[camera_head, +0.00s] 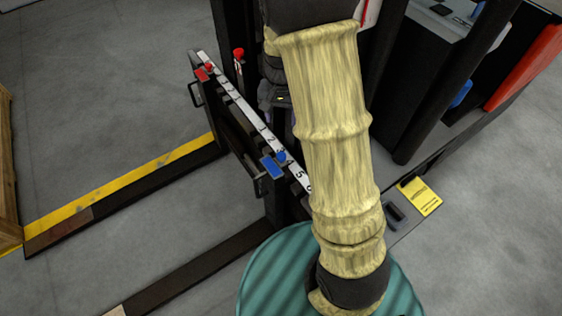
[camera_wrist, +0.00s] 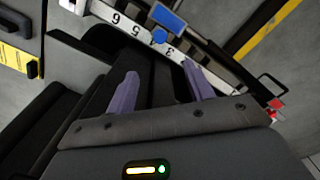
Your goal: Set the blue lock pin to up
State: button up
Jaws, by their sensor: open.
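The blue lock pin has a round blue knob (camera_head: 282,157) beside a blue rectangular block (camera_head: 271,167) on the numbered white rail (camera_head: 246,116), near the mark 4. In the wrist view the blue knob (camera_wrist: 158,36) and the blue block (camera_wrist: 167,18) lie beyond my fingertips. My gripper (camera_wrist: 160,68) is open and empty, its two purple fingers spread apart and pointing toward the rail, with the knob roughly between their lines. I cannot tell the exact distance. In the head view my arm hides much of the gripper.
A red block (camera_head: 202,75) and red knob sit at the rail's far end, with another red-topped post (camera_head: 238,55) nearby. Dark forklift posts (camera_head: 420,90) stand at right. Dark fork beams (camera_head: 190,270) extend left. A yellow label (camera_head: 419,196) lies at right. Open grey floor is at left.

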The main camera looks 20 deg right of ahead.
aim_at(281, 155)
jog(key=shift+f, duration=0.15)
jog(key=shift+f, duration=0.1)
notch_tip(281, 155, down, 17)
jog(key=b, duration=0.4)
jog(key=shift+f, duration=0.15)
jog(key=shift+c, duration=0.4)
